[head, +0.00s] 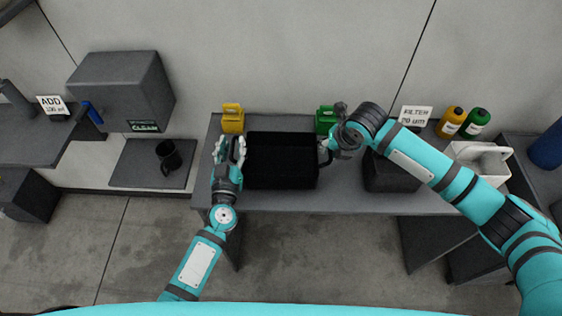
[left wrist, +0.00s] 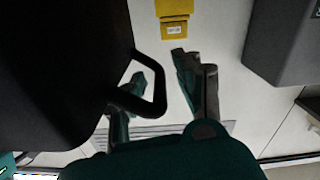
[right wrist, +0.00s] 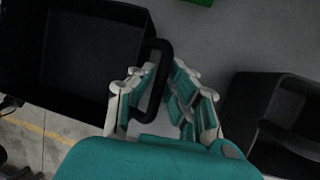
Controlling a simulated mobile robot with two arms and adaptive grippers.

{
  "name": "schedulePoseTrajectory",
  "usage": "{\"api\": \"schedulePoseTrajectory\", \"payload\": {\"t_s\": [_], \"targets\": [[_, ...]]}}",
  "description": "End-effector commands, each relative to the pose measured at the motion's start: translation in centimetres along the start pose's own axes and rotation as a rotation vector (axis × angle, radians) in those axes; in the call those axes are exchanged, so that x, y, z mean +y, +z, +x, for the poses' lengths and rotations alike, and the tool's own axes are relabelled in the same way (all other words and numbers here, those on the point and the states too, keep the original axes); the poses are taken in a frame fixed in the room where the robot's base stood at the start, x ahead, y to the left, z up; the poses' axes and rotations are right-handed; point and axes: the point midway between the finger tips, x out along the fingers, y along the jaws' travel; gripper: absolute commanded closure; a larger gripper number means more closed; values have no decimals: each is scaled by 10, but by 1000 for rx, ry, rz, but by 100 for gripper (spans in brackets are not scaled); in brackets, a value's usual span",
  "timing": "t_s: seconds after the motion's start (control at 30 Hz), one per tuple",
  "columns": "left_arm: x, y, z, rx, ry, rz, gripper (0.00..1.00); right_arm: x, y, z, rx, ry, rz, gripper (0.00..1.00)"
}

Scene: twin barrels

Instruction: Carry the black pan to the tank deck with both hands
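The black pan (head: 281,165) is a deep rectangular tray with a loop handle at each short end, standing on the grey table. My left gripper (head: 229,148) is at its left end. In the left wrist view the pan's left handle (left wrist: 160,80) lies between the spread fingers. My right gripper (head: 328,148) is at the pan's right end. In the right wrist view the right handle (right wrist: 164,62) lies between that gripper's open fingers. Neither gripper is visibly closed on a handle. I cannot tell which surface is the tank deck.
A yellow block (head: 233,120) and a green block (head: 326,119) stand behind the pan. A second black container (head: 390,176) stands to its right. Yellow (head: 450,122) and green (head: 475,123) bottles stand further right. A black mug (head: 168,158) sits on the left shelf (head: 130,175).

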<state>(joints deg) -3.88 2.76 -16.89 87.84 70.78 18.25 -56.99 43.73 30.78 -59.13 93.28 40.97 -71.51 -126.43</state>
Motion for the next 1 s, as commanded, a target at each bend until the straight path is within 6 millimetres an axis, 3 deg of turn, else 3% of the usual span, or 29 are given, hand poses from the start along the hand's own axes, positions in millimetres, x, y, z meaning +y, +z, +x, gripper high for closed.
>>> {"api": "schedulePoseTrajectory", "payload": {"t_s": [0.03, 0.07, 0.23, 0.73, 1.0], "targets": [[0, 0, 0, 0, 0, 0, 75, 0, 0, 0, 0, 0, 0, 96], [0, 0, 0, 0, 0, 0, 79, 0, 0, 0, 0, 0, 0, 100], [0, 0, 0, 0, 0, 0, 100, 0, 0, 0, 0, 0, 0, 100], [0, -2, 0, 3, -1, 0, 100, 1, 1, -2, -2, 1, -1, 100], [4, -23, 0, 3, -1, 0, 100, 4, 9, -21, -2, 1, -2, 100]]}}
